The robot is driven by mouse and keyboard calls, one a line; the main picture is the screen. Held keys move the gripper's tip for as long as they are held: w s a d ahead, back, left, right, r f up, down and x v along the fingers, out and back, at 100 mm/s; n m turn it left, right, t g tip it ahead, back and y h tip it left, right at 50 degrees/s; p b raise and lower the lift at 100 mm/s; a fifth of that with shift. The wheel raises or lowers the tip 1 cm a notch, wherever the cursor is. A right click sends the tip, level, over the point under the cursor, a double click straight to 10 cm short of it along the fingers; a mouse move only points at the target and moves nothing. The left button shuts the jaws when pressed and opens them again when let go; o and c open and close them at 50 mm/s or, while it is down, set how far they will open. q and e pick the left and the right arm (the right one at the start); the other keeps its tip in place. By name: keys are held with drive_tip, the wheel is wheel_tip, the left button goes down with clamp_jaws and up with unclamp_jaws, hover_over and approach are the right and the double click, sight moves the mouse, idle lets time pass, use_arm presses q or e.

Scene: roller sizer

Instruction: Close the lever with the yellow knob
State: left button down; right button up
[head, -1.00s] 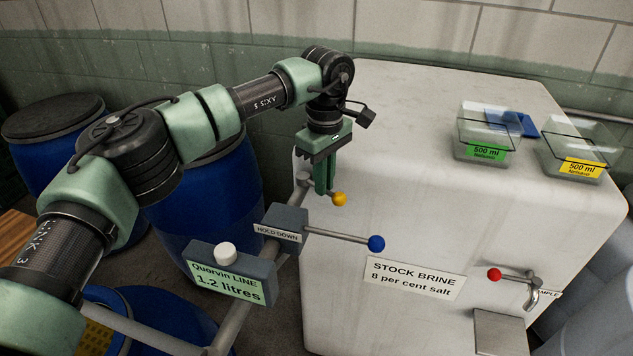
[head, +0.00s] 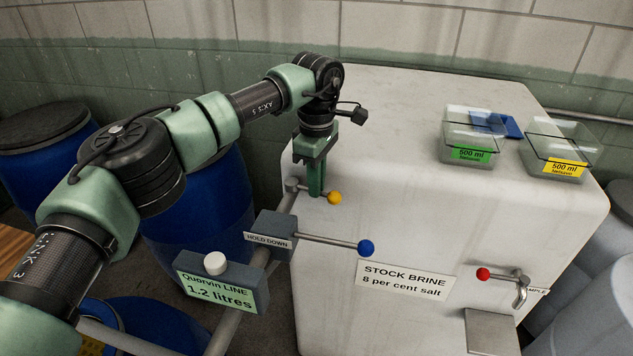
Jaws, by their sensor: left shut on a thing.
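The yellow knob (head: 334,198) is the round end of a short lever at the upper left edge of the white tank's front (head: 330,290). My left gripper (head: 316,190) points down at this lever, just left of the knob. Its fingers are shut on the lever, and they hide most of its rod. A bit of the lever's mount (head: 292,186) shows left of the fingers. My right gripper is not in view.
A lever with a blue knob (head: 366,248) sticks out below, from the "HOLD DOWN" box (head: 275,232). A red-knobbed tap (head: 483,273) is at the right. Two clear trays (head: 471,140) (head: 556,150) stand on the tank. Blue drums (head: 205,215) stand at the left.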

use_arm(q)
drive_tip(key=c, duration=1.5)
unclamp_jaws()
drive_tip(key=shift+w, duration=0.1)
wheel_tip(320, 180, up, 8)
drive_tip(key=shift+f+b, duration=0.1)
drive_tip(key=shift+b, duration=0.55)
